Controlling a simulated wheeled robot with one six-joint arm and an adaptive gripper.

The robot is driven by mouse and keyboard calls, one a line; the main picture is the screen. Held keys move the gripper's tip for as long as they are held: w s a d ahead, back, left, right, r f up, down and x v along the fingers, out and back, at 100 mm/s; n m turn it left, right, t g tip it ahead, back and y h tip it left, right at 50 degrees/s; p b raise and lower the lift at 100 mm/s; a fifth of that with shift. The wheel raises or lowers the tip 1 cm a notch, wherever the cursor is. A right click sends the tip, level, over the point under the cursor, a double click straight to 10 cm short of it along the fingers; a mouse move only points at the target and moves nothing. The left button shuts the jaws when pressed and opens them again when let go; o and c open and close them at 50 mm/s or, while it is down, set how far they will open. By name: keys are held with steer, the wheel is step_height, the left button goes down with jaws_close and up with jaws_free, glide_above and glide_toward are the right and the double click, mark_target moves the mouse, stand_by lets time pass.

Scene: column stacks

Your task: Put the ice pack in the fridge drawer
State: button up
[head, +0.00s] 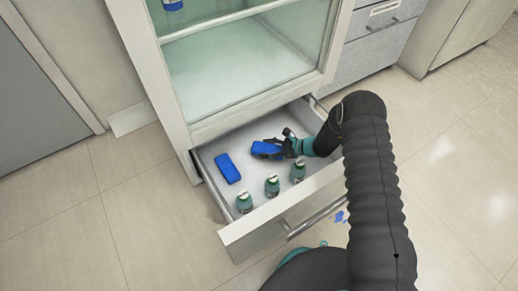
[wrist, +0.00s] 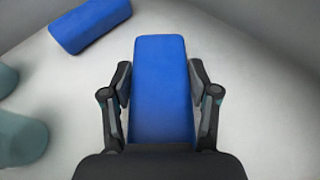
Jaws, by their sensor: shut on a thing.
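A blue ice pack (wrist: 162,90) is between the fingers of my gripper (wrist: 161,100), which is shut on it. In the head view, my gripper (head: 287,147) holds this ice pack (head: 265,149) inside the open fridge drawer (head: 217,149), toward its back right. The ice pack is at or just above the drawer floor; I cannot tell if it touches. A second blue pack (head: 228,168) lies on the drawer floor to the left, and it also shows at the upper left of the wrist view (wrist: 88,25).
Several green bottles with pale caps (head: 272,186) stand along the front of the drawer; blurred green shapes (wrist: 20,138) show at the left of the wrist view. The fridge (head: 238,60) is above the drawer. Small blue pieces (head: 340,217) lie outside the drawer front.

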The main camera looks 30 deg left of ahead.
mark_target(259, 149)
steer(key=a, duration=0.2)
steer(key=s+a, duration=0.1)
steer(key=shift+s+a, duration=0.1)
steer(key=shift+a, duration=0.3)
steer(key=shift+d+f, duration=0.15)
steer(key=shift+f, duration=0.4)
steer(key=shift+f, duration=0.25)
steer(key=o, duration=1.4)
steer(key=shift+r, duration=0.1)
steer(key=shift+r, duration=0.15)
steer(key=v, duration=0.7)
steer(key=shift+d+r, duration=0.1)
steer(key=shift+d, duration=0.15)
